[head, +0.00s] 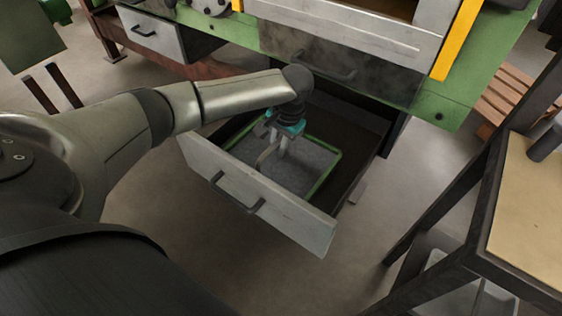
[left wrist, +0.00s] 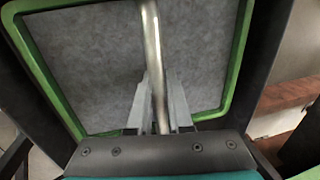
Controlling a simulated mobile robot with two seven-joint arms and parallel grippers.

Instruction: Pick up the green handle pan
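The pan (head: 308,159) has a grey speckled floor and a green rim. It lies in a pulled-out drawer (head: 260,190) below the green machine. A bare metal bar handle (head: 267,154) rises over it. My left gripper (head: 275,140) reaches down into the drawer at this handle. In the left wrist view the pan (left wrist: 85,60) fills most of the picture, and the metal bar (left wrist: 152,45) runs between my fingers (left wrist: 158,95). Both fingers lie close against the bar and look shut on it. The pan still looks level in the drawer. My right gripper is not in view.
The green machine (head: 465,85) overhangs the drawer's back. A closed drawer (head: 150,35) is at the upper left. A dark-framed table (head: 530,200) stands at the right, and a wooden pallet (head: 505,95) lies behind it. The floor (head: 210,245) before the drawer is clear.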

